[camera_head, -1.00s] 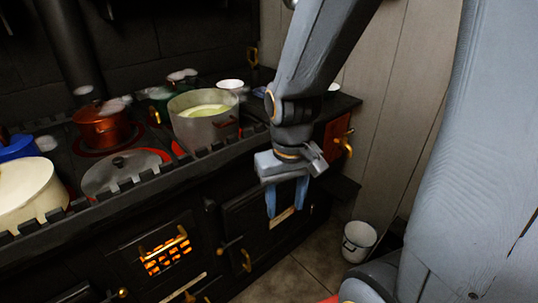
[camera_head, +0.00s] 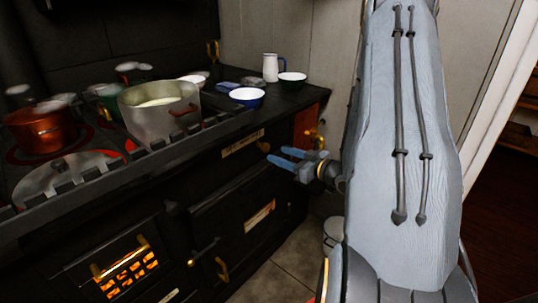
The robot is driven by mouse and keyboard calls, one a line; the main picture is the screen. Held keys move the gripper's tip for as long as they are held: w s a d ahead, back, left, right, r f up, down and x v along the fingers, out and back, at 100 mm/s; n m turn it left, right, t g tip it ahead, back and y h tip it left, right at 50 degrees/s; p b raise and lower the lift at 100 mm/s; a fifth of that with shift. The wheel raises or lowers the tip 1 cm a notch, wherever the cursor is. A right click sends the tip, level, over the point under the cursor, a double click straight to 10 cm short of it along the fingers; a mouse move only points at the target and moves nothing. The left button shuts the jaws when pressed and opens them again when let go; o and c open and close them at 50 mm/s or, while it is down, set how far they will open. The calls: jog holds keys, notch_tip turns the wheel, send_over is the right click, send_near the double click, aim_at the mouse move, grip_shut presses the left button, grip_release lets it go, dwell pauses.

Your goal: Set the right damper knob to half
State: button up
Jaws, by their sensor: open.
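A small knob (camera_head: 263,146) shows on the dark stove front, at the right end of a pale label plate (camera_head: 243,143). It is the likeliest right damper knob, but its setting is too small to read. My gripper (camera_head: 276,156) points left toward the stove front, with its two blue fingers apart and nothing between them. The fingertips are just right of and slightly below the knob in the picture. I cannot tell how deep the gap to it is.
A brass tap (camera_head: 316,136) sticks out of the stove's right end, close behind my gripper. Brass oven handles (camera_head: 222,268) jut from the front below. A grey pot (camera_head: 150,118) and a blue-rimmed bowl (camera_head: 247,97) stand on top. A white bucket (camera_head: 333,230) is on the floor.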

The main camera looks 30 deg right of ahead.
aim_at(267, 148)
jog(key=shift+t+y, duration=0.7)
jog(key=x, duration=0.5)
jog(key=shift+w+a, duration=0.1)
jog(key=shift+w, duration=0.3)
jog(key=shift+c, duration=0.3)
grip_shut()
